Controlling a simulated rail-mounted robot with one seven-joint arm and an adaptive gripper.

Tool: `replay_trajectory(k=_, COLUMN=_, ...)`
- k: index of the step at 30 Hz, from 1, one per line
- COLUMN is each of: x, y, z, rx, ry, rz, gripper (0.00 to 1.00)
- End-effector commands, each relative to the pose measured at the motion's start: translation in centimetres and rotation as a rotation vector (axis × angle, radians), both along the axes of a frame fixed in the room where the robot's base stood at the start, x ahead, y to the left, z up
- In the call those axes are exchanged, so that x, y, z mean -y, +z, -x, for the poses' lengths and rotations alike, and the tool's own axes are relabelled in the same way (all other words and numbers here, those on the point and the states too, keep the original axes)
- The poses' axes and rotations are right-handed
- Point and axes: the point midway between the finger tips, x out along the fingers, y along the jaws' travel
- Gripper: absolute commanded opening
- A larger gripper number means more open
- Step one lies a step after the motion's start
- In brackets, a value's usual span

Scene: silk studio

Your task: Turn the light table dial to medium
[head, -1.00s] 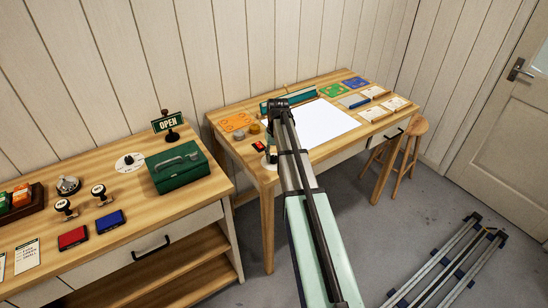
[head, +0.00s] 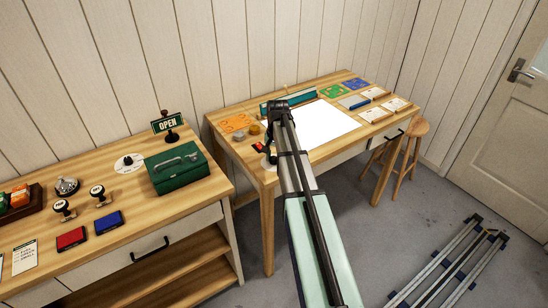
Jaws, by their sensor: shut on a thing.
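The light table (head: 330,124) is a bright white panel on the wooden desk, partly covered by my arm. My gripper (head: 269,154) is low at the panel's left front side, small and partly hidden by my own arm. It is shut on the light table dial, as far as its place and the panel's brighter glow show. The dial itself is hidden behind the gripper and arm, so its setting cannot be read.
An orange plate (head: 235,123), small round tins (head: 253,129) and a red-and-black item (head: 258,147) lie close left of the gripper. Green (head: 332,91) and blue (head: 355,83) plates and several cards lie behind and right. A green cash box (head: 178,168) stands on the left counter.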

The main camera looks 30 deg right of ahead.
Motion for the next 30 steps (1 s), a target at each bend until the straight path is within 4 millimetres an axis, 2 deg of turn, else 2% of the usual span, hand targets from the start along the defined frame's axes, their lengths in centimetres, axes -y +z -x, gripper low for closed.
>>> replay_trajectory(k=11, x=0.0, y=-0.2, z=0.2, rx=-0.004, ry=-0.004, rz=0.000, gripper=0.00)
replay_trajectory(k=12, x=0.0, y=-0.2, z=0.2, rx=-0.004, ry=-0.004, rz=0.000, gripper=0.44)
replay_trajectory(k=13, x=0.0, y=-0.2, z=0.2, rx=-0.004, ry=-0.003, rz=0.000, gripper=0.55)
replay_trajectory(k=14, x=0.0, y=-0.1, z=0.2, rx=-0.004, ry=-0.003, rz=0.000, gripper=0.59)
replay_trajectory(k=24, x=0.0, y=0.1, z=0.1, rx=-0.002, ry=-0.003, rz=0.000, gripper=0.59)
replay_trajectory(k=30, x=0.1, y=2.0, z=0.1, rx=0.001, ry=-0.003, rz=0.001, gripper=0.59)
